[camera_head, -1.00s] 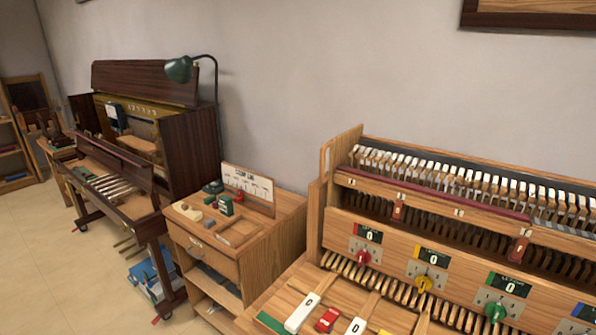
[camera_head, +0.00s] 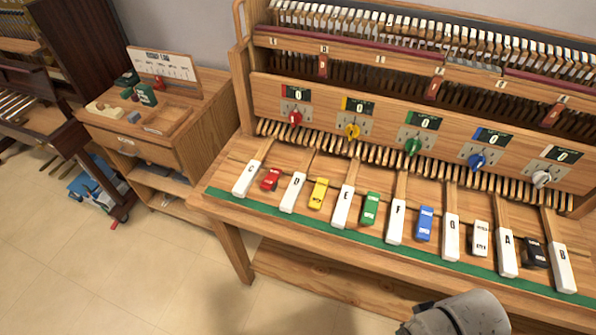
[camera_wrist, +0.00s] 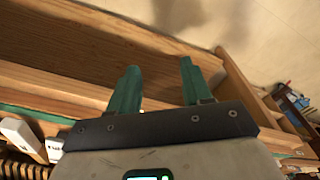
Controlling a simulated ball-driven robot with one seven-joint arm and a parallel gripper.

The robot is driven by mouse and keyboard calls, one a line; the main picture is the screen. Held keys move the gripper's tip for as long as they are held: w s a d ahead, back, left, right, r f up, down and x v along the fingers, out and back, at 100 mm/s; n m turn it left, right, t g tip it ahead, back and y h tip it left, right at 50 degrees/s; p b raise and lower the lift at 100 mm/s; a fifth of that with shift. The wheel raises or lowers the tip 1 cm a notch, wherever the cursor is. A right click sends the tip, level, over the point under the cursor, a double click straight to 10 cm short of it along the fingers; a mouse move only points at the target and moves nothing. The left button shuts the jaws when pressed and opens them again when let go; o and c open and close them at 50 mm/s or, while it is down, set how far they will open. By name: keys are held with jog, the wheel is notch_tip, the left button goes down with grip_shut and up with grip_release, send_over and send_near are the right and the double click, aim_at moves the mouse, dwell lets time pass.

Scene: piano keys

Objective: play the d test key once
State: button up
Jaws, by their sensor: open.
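The D test key (camera_head: 293,192) is a white key with a dark D near its front end, on the wooden key bench in the head view. It stands between a red block (camera_head: 270,179) and a yellow block (camera_head: 318,193), with the C key (camera_head: 247,178) further left. My gripper (camera_wrist: 160,68) shows in the wrist view with two green fingers spread apart and nothing between them. It points over the wooden bench front and floor. The fingers do not show in the head view, where only a grey part of my arm appears at the bottom right. Nothing visibly touches the D key.
More white keys, such as the E key (camera_head: 344,206) and F key (camera_head: 396,222), alternate with coloured blocks to the right. A green strip (camera_head: 335,230) runs along the bench's front edge. Coloured knobs sit on the panel (camera_head: 379,127) behind. A wooden cabinet (camera_head: 165,150) stands left.

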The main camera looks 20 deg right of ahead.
dwell(0.4)
grip_shut()
dwell(1.5)
